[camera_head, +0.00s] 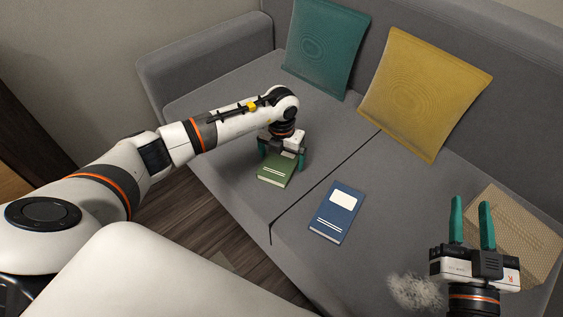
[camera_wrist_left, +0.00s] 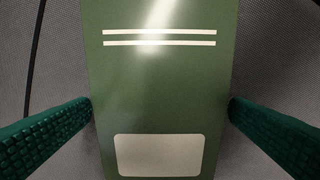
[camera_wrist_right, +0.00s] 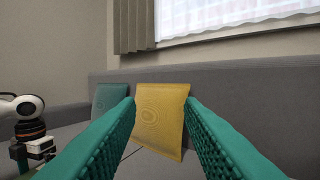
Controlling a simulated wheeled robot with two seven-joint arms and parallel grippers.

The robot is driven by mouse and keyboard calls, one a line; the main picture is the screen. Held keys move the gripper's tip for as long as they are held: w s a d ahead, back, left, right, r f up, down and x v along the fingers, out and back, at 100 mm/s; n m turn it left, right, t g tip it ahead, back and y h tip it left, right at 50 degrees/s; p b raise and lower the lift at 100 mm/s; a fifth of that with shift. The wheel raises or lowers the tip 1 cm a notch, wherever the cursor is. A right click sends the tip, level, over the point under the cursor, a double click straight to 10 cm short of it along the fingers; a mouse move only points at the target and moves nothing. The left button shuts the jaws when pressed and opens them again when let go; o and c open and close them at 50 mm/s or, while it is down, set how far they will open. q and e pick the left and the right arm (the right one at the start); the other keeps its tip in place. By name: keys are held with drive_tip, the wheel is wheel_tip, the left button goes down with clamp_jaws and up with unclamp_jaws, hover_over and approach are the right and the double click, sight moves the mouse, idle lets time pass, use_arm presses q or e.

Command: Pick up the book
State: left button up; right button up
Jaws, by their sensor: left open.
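A green book (camera_head: 278,171) lies on the grey sofa seat, partly hidden by my left gripper in the head view. In the left wrist view the green book (camera_wrist_left: 165,80) fills the middle, with two pale stripes and a pale label. My left gripper (camera_head: 280,152) is open over it, with one finger beside each long edge. A blue book (camera_head: 336,212) with a white label lies on the seat to the right, apart from both grippers. My right gripper (camera_head: 472,222) is open and empty above the right part of the seat, its fingers pointing toward the backrest.
A teal cushion (camera_head: 326,48) and a yellow cushion (camera_head: 424,92) lean on the backrest. A beige woven item (camera_head: 515,232) and a fluffy grey-white thing (camera_head: 415,292) lie near my right gripper. The sofa's left armrest (camera_head: 205,55) stands behind my left arm.

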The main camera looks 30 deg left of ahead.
use_arm(q)
drive_tip(key=shift+c, duration=0.2)
drive_tip(key=c, duration=0.9)
drive_tip(key=shift+c, duration=0.7)
drive_tip(key=shift+r, duration=0.15)
